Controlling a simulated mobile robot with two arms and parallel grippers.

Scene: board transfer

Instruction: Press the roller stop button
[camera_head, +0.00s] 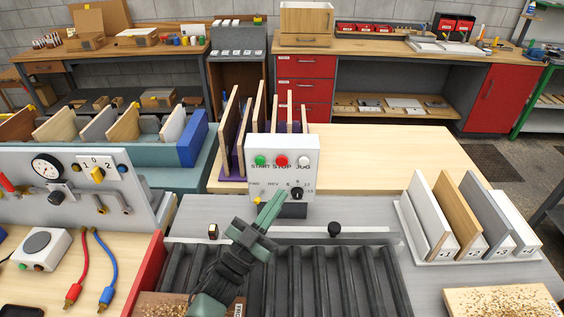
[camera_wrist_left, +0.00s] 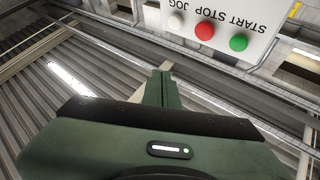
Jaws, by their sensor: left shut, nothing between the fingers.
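The white control box (camera_head: 255,183) stands behind the rollers, with a green START button (camera_head: 260,160), a red STOP button (camera_head: 281,160) and a white JOG button (camera_head: 303,160). My left gripper (camera_head: 279,196) is shut and empty, its green fingers angled up in front of the box's lower part, below the STOP button in the picture. In the left wrist view the box is upside down, with the red STOP button (camera_wrist_left: 204,31) between the other two. The shut fingertips (camera_wrist_left: 161,74) appear apart from the buttons there. My right gripper is not in view.
The roller conveyor (camera_head: 330,280) lies in front of the box. A rack of upright boards (camera_head: 462,210) stands at right, more boards (camera_head: 232,130) stand behind the box. A grey gauge panel (camera_head: 120,190) and red and blue cables are at left.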

